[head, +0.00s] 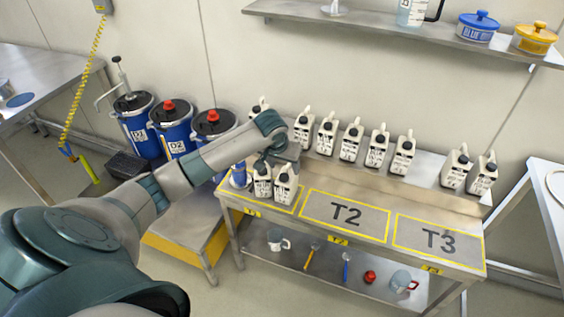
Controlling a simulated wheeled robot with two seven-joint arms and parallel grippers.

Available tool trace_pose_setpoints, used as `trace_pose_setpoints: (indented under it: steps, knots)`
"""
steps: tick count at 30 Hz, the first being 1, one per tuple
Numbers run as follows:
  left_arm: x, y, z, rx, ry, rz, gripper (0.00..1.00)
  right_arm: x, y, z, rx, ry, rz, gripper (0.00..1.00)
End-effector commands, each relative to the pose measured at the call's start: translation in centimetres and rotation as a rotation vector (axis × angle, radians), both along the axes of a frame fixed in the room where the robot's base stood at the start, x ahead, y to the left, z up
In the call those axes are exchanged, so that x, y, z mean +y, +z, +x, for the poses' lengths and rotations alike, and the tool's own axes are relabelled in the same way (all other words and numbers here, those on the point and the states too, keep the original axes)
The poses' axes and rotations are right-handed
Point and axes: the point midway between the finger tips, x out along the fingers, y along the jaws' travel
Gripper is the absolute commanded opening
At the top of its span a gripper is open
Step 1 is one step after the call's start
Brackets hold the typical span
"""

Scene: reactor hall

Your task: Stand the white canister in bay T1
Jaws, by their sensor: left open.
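Two white canisters with black caps, a left one (262,186) and a right one (285,187), stand upright close together at the left end of the bench. They are on the leftmost yellow-outlined bay (240,196), beside T2; its floor lettering is hidden behind them and my arm. My left gripper (279,158) is open, just above and behind these two canisters; its fingertips are largely hidden, and I cannot tell whether it touches either. Several similar white canisters (351,143) stand in a row on the raised back ledge. My right gripper is not in view.
Bays T2 (346,215) and T3 (438,240) are empty. A blue object (239,175) stands left of the two canisters. Blue drums (172,136) stand at left. The lower shelf (320,278) holds mugs and small tools. A wall shelf (390,25) hangs above.

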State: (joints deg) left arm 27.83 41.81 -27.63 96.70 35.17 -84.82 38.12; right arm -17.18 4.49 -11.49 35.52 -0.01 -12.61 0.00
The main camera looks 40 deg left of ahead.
Motion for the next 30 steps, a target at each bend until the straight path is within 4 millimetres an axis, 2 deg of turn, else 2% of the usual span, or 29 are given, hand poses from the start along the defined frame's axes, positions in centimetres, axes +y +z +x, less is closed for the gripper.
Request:
trace_pose_setpoints:
  steps: [3,9,30]
  knots:
    - [-0.2,1.6,-0.6,-0.003,-0.001,0.000,0.56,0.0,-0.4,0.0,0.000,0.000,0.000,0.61]
    - [-0.3,3.2,-1.3,0.000,0.000,0.000,0.56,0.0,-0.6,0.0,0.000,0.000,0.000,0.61]
    - [-0.3,3.5,-1.4,0.000,0.000,0.000,0.56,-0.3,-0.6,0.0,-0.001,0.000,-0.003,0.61]
